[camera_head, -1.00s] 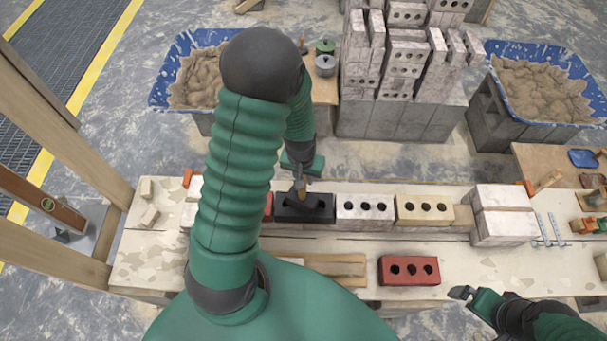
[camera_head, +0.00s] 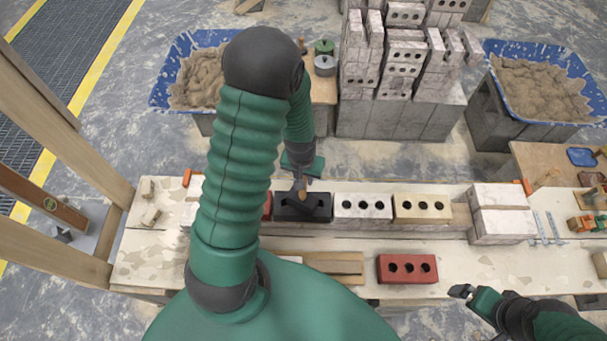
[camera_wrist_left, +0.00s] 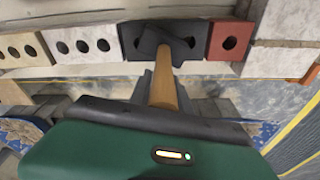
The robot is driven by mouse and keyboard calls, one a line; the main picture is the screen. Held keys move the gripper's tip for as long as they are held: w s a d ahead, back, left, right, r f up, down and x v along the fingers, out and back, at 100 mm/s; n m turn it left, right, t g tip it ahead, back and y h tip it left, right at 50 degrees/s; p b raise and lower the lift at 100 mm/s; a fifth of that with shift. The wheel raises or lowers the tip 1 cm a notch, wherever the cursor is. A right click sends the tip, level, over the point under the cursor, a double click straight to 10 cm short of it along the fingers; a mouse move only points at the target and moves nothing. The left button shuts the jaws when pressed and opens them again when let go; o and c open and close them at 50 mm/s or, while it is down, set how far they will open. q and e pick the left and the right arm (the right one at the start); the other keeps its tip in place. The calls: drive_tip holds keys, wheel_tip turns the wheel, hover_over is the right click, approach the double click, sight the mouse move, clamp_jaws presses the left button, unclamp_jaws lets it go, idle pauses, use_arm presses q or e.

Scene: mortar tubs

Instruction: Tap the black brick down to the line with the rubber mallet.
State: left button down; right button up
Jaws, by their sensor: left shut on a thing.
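The black brick (camera_head: 318,212) sits in the row on the wall, between a red brick (camera_head: 267,206) and a white three-hole brick (camera_head: 363,206). My left gripper (camera_head: 300,172) is shut on the wooden handle of the rubber mallet (camera_head: 299,187). In the left wrist view the handle (camera_wrist_left: 164,92) runs from my gripper to the dark mallet head (camera_wrist_left: 160,40), which is over the black brick (camera_wrist_left: 133,46) and hides part of it. I cannot tell whether head and brick touch.
A cream brick (camera_head: 422,208) and stacked pale blocks (camera_head: 500,222) continue the row to the right. A loose red brick (camera_head: 407,269) lies in front. Orange pieces (camera_head: 187,177) stand near the row's ends. Mortar tubs (camera_head: 160,90) and a brick stack (camera_head: 400,110) stand behind.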

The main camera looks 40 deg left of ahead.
use_arm(q)
wheel_tip(320, 180, up, 9)
drive_tip(key=p, duration=0.7)
drive_tip(key=shift+w+a+f, duration=0.1)
drive_tip(key=shift+w+a, duration=0.05)
drive_tip(key=shift+a, duration=0.05)
drive_tip(key=shift+d, duration=0.1)
idle(0.5)
idle(0.4)
